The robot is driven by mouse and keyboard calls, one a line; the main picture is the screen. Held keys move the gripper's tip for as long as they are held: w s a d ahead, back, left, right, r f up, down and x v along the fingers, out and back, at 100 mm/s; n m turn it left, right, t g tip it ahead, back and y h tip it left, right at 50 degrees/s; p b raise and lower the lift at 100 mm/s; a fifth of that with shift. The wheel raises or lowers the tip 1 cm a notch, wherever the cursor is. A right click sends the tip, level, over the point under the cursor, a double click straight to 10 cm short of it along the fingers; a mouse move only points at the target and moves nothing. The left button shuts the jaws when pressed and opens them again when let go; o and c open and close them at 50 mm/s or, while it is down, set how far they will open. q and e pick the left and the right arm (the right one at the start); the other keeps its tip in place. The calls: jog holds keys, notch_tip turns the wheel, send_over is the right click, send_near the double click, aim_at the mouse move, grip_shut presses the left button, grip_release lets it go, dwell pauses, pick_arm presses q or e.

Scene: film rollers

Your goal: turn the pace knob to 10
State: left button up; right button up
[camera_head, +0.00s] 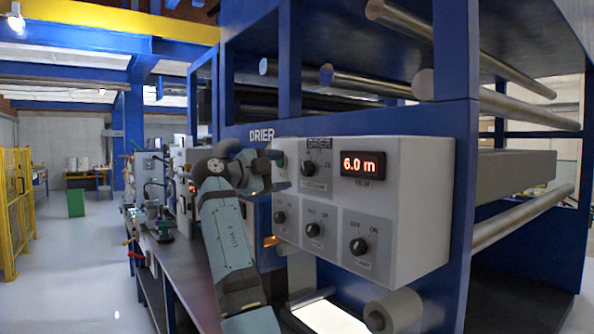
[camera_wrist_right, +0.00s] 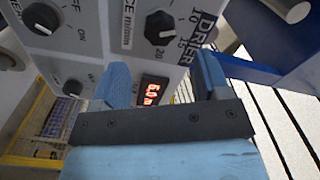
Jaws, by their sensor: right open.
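The pace knob (camera_head: 308,168) is a black knob at the top of the white drier panel (camera_head: 412,185), left of the red display. In the right wrist view, the pace knob (camera_wrist_right: 160,27) has "PACE m/min" printed beside it and scale numbers including 10, 15 and 20. My right gripper (camera_head: 277,170) is just left of the knob in the head view. In the wrist view, its blue fingers (camera_wrist_right: 163,62) are apart and empty, with the knob beyond their tips. My left gripper is not in view.
The film display (camera_head: 363,164) reads 6.0 m. Several other knobs, including an on/off-style one (camera_head: 358,246), are on the panel's lower part. A white roll (camera_head: 393,312) is below the panel. A blue machine frame (camera_head: 468,200) stands to the right.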

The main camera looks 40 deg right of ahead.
jog(key=a, duration=0.6)
jog(key=shift+w+a, duration=0.15)
jog(key=shift+w, duration=0.2)
